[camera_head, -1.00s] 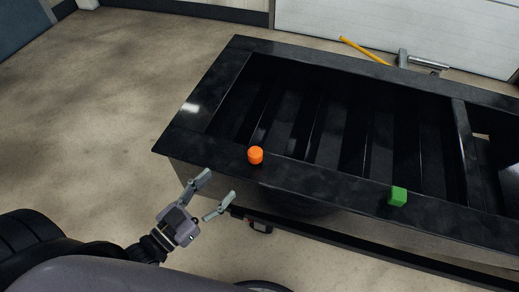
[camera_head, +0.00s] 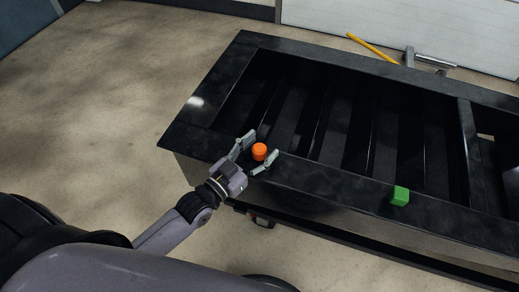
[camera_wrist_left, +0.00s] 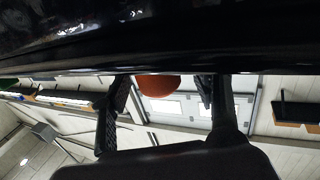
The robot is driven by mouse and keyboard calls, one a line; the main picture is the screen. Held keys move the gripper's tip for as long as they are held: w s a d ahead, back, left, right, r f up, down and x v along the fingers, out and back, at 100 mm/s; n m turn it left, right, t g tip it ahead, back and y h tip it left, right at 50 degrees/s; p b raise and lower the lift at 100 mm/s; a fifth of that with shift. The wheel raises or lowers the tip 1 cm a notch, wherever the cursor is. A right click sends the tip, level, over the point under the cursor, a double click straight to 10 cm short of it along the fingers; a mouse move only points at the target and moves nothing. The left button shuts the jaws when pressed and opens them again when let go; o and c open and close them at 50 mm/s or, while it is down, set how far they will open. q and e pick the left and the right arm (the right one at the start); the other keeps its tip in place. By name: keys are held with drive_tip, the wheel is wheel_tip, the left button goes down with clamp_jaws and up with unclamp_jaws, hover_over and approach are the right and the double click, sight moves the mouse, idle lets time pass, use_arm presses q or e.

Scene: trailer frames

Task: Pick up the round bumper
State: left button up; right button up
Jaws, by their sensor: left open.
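The round bumper, a small orange cylinder (camera_head: 259,152), sits on the black front rim of the trailer frame (camera_head: 320,187). My left gripper (camera_head: 258,151) is open, with one finger on each side of the bumper. In the left wrist view the orange bumper (camera_wrist_left: 158,86) shows between the two dark fingers of my left gripper (camera_wrist_left: 165,92). I cannot tell whether either finger touches it. My right gripper is not in view.
A green cube (camera_head: 400,196) sits on the same rim to the right. The trailer frame has dark slats and open gaps behind the rim. A yellow bar (camera_head: 372,46) and a grey metal part (camera_head: 432,62) lie behind it. The floor at left is clear.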

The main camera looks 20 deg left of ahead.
use_arm(q)
drive_tip(key=c, duration=1.3)
